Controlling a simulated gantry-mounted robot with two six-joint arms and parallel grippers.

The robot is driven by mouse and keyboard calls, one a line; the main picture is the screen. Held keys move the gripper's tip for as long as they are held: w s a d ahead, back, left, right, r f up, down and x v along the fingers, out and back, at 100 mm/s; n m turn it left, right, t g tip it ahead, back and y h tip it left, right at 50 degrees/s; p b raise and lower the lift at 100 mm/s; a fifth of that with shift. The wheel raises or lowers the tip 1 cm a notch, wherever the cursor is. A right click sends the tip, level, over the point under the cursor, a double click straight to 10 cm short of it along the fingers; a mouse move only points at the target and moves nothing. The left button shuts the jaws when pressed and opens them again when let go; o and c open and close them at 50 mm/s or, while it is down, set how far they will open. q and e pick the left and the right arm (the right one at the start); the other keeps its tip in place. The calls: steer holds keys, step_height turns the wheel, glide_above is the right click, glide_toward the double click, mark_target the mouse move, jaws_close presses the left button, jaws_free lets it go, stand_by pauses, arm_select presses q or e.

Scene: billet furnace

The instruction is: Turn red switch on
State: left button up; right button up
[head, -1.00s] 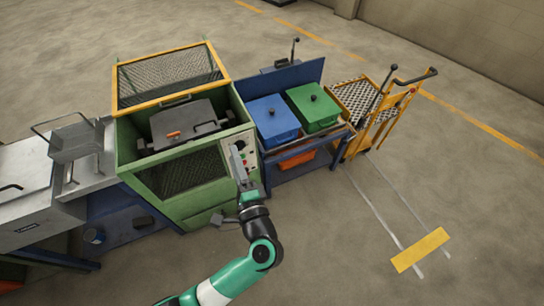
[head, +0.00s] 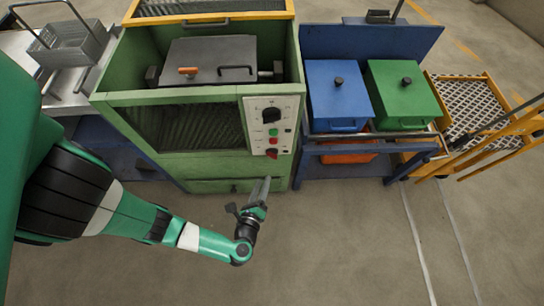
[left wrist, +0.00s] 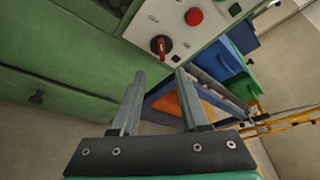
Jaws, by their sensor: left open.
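The red switch (head: 271,154) is at the bottom of the pale control panel (head: 258,110) on the green furnace front. It also shows in the left wrist view (left wrist: 160,45), just beyond the fingertips, with its red lever turned roughly upright. My left gripper (head: 258,188) is open and empty, below and slightly left of the switch. In the left wrist view its two fingers (left wrist: 158,75) are spread and apart from the switch. My right gripper is not in view.
The panel also has a red button (head: 273,143), a green button (head: 273,132) and a black knob (head: 270,115). Blue (head: 337,88) and green (head: 402,88) lidded boxes stand to the right. The floor in front is clear.

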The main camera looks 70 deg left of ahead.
mark_target(272, 156)
arm_select(q)
steer(key=b+x, duration=0.3)
steer(key=x, duration=0.8)
steer(key=shift+w+a, duration=0.25)
steer(key=shift+w, duration=0.1)
jaws_close()
steer(key=shift+r, duration=0.1)
